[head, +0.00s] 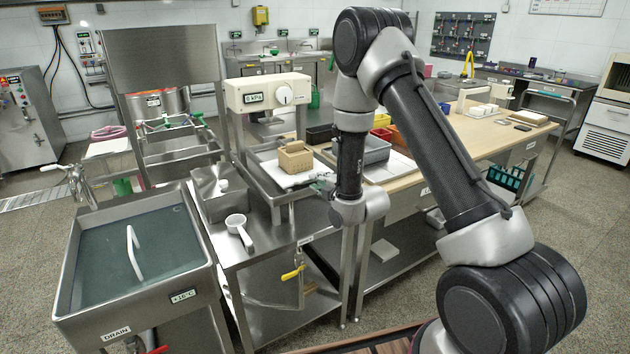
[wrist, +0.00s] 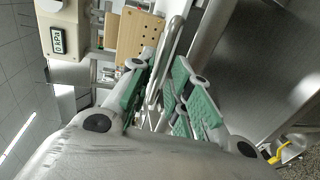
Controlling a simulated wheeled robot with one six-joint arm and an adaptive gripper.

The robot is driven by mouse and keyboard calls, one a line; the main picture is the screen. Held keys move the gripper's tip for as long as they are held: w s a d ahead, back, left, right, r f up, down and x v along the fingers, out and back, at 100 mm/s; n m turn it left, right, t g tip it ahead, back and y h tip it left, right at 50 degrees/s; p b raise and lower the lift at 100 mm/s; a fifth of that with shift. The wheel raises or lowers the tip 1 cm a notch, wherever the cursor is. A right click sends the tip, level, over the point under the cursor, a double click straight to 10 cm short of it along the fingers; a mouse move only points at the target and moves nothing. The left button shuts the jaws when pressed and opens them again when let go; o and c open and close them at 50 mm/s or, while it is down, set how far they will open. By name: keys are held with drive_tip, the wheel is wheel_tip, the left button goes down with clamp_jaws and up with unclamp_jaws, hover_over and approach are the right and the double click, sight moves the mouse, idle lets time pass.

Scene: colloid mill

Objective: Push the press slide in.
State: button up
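The press (head: 268,93) is a cream head unit with a dial and a display reading 0 kPa, above a steel frame. Its slide (head: 278,197) is a low steel tray-like frame below the head, bearing a white cloth and a perforated wooden box (head: 295,157). The box also shows in the wrist view (wrist: 139,36). My gripper (head: 322,184) is at the slide's right side, partly hidden by my arm. In the wrist view its green-padded fingers (wrist: 160,63) are apart, with a metal rail (wrist: 172,42) showing between them. I cannot tell whether they touch it.
A water-filled sink (head: 135,250) stands at the left. A white ladle (head: 238,228) lies on the steel bench, and a yellow valve handle (head: 292,272) sticks out below. A grey bin (head: 376,151) and other containers stand on the wooden table at the right.

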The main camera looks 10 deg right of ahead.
drive_tip(key=shift+x, duration=1.6)
clamp_jaws()
